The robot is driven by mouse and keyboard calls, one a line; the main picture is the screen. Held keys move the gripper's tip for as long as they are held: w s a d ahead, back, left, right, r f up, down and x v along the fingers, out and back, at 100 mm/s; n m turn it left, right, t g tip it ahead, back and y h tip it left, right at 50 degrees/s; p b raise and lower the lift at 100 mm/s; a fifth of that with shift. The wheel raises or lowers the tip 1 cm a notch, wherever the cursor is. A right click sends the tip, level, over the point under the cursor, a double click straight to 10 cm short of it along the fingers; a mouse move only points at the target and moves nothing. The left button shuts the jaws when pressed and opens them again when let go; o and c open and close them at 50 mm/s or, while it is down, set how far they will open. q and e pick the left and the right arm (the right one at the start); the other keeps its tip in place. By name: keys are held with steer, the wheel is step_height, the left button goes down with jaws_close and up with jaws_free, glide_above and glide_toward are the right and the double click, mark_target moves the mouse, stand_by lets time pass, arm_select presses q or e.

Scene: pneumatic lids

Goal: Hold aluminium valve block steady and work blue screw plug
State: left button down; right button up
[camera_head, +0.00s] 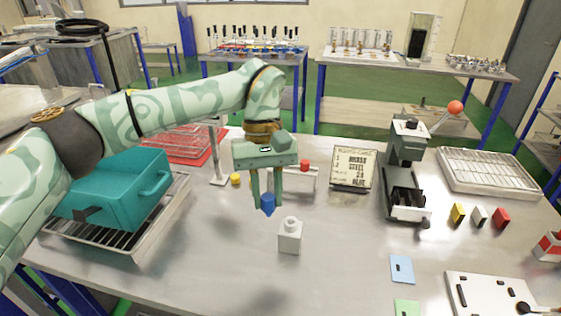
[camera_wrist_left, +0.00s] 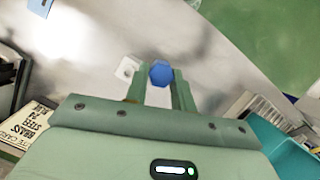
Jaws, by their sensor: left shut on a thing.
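The blue screw plug (camera_head: 267,204) is held between the fingertips of my left gripper (camera_head: 266,196), which is shut on it above the table. The plug also shows between the fingers in the left wrist view (camera_wrist_left: 160,73). The aluminium valve block (camera_head: 290,237), a pale block with a raised round neck on top, stands upright on the table just below and to the right of the plug. The plug and block are apart in the head view. In the left wrist view the block (camera_wrist_left: 126,68) is partly hidden behind a finger. My right gripper is not in view.
A teal bin (camera_head: 110,190) on a rack stands left. A sign card (camera_head: 353,168) and a press with a red-knobbed lever (camera_head: 408,145) stand behind right. Yellow, white and red blocks (camera_head: 480,216) lie right. Blue and green cards (camera_head: 402,269) lie front right. Table front centre is clear.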

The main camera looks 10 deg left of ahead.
arm_select(q)
steer(key=w+d+r+n, duration=0.1)
steer(key=w+d+r, duration=0.2)
steer(key=w+r, duration=0.1)
steer(key=shift+w+d+n, duration=0.2)
steer(key=shift+w+n, duration=0.1)
steer(key=shift+w, duration=0.4)
